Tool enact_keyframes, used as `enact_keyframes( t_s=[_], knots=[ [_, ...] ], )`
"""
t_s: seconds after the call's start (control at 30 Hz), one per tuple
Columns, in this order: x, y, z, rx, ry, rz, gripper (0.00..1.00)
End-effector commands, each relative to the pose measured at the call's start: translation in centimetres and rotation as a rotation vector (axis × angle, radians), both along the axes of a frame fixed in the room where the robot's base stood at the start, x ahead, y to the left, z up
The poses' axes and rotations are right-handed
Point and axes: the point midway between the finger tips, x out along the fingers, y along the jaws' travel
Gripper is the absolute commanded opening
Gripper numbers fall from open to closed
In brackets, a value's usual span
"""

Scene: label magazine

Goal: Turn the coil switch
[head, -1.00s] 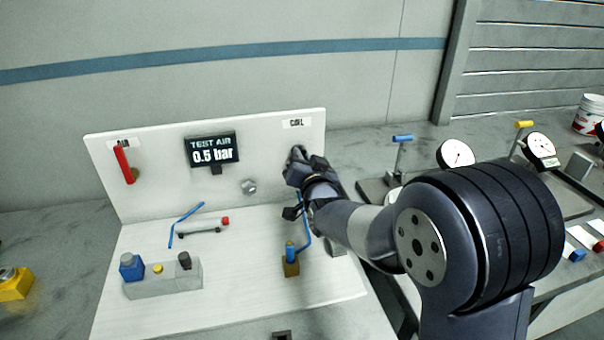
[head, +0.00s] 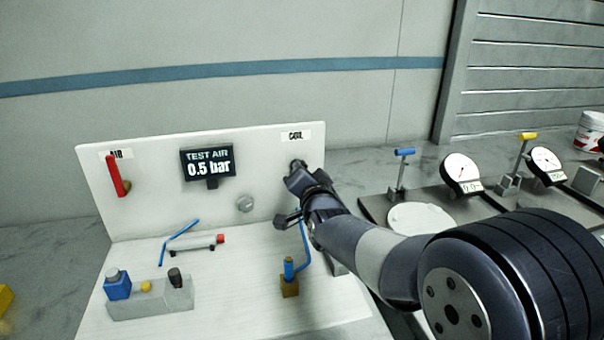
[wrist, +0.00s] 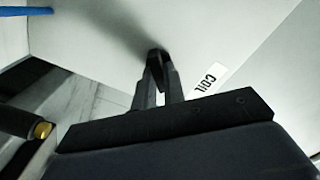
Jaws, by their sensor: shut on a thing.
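The white back panel (head: 140,205) carries a COIL label (head: 296,136) at its upper right. The label also shows in the wrist view (wrist: 209,79), right of the fingers. My gripper (head: 296,166) is at the panel just below this label. In the wrist view my gripper (wrist: 158,70) has its fingers close together against the panel, shut on the coil switch. The switch itself is mostly hidden by the fingers, so its angle cannot be told.
A red AIR lever (head: 116,176) and a display (head: 208,162) reading 0.5 bar are on the panel. A blue bent tube (head: 304,250) rises from a brass block (head: 289,286) below my gripper. A grey block (head: 150,304) with fittings stands at front left. Gauges (head: 460,172) stand at right.

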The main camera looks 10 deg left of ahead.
Motion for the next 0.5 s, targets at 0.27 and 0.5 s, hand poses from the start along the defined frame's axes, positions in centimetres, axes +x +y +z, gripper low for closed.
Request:
enact_keyframes(
  t_s=[0.27, 0.5],
  knots=[
    [0.01, 0.00, 0.00, -0.001, 0.000, 0.000, 0.26],
    [0.01, 0.01, 0.01, -0.001, 0.000, 0.000, 0.33]
  ],
)
